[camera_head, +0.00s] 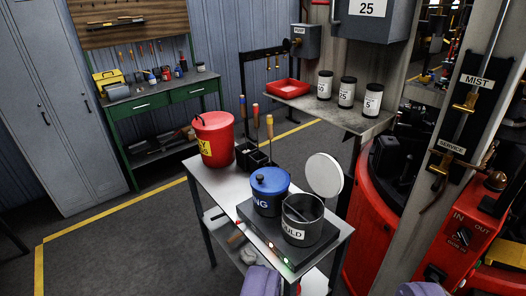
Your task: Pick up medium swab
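Three upright swabs with coloured handles stand in a black holder (241,152) on the metal cart, right of the red bucket. I cannot tell from labels which is medium. Their lower ends are hidden in the holder. Two purple finger parts of my gripper (341,288) show at the bottom edge, wide apart with nothing visible between them. They are nearer to me than the cart, away from the swabs.
The cart (215,187) also bears a red bucket (213,138), a blue lidded pot (269,192) and an open grey mould pot (302,217) with a raised round lid. A shelf (380,124) with labelled canisters and red machinery (370,235) stand right. Floor is clear left.

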